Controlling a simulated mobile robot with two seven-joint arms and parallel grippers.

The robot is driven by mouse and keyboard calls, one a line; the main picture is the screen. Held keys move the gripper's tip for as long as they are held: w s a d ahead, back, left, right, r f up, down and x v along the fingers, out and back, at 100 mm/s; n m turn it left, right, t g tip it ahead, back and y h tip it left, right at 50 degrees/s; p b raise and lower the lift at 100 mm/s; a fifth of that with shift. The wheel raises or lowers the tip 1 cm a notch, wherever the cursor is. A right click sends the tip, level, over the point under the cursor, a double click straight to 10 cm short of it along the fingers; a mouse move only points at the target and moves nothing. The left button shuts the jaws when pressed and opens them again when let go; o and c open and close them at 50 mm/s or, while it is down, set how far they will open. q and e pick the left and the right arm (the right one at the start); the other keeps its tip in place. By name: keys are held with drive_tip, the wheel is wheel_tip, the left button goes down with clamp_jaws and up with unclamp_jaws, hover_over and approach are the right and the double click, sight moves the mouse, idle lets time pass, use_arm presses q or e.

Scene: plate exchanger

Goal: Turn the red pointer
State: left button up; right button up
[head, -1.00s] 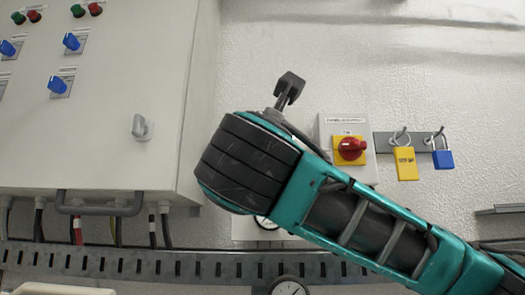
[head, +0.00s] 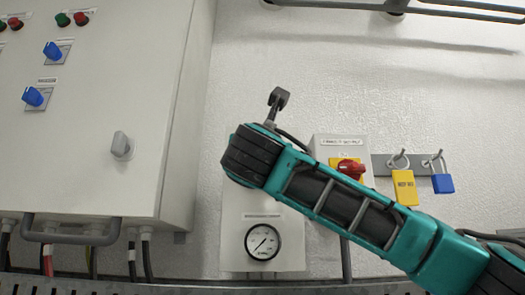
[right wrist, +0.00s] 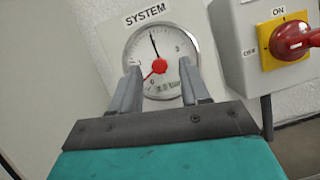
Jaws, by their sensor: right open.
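The round white gauge (right wrist: 169,35) marked SYSTEM is on the wall panel in the right wrist view. Its red pointer (right wrist: 159,66) has a red hub at the centre and a thin red needle to the lower left. A separate black needle points up. My right gripper (right wrist: 159,72) is open, its fingers on either side of the red hub; I cannot tell whether they touch it. In the head view my right wrist covers this gauge, and the fingertips are hidden. My left gripper is not in view.
A second gauge (head: 263,242) is below. A cabinet (head: 95,180) with blue knobs stands left.

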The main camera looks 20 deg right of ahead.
drive_tip(key=shift+w+d+r, duration=0.2)
drive_tip(key=shift+w+r, duration=0.05)
drive_tip(key=shift+w, duration=0.35)
drive_tip(key=shift+c, duration=0.4)
clamp_jaws()
